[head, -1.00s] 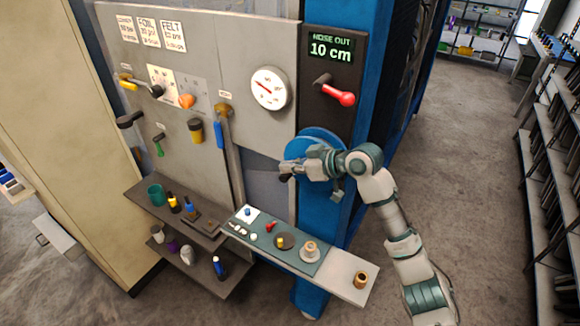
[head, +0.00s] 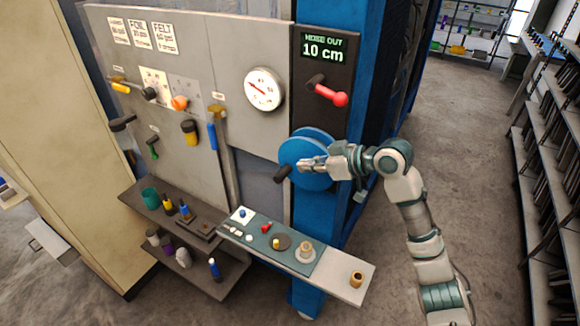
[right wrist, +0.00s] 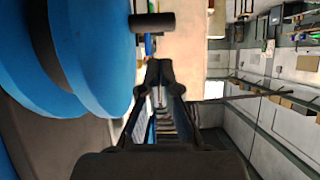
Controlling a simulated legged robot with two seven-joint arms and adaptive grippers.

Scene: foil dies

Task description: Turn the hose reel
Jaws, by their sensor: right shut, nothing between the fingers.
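The hose reel (head: 305,148) is a blue disc on the blue post, below a panel whose display (head: 325,47) reads "HOSE OUT 10 cm". Its dark crank handle (head: 283,173) sticks out at the lower left of the disc. My right gripper (head: 303,164) is in front of the disc, shut and empty, a little to the right of the handle and apart from it. In the right wrist view the blue reel (right wrist: 95,50) fills the left, the dark handle (right wrist: 153,22) is at the top, and the shut fingers (right wrist: 160,68) point below it. My left gripper is out of view.
A red-knobbed lever (head: 335,96) is above the reel. A shelf (head: 340,272) with small parts juts out below it. A grey board (head: 180,60) with a gauge (head: 263,90) and hanging tools is at left. Open floor (head: 460,130) lies to the right.

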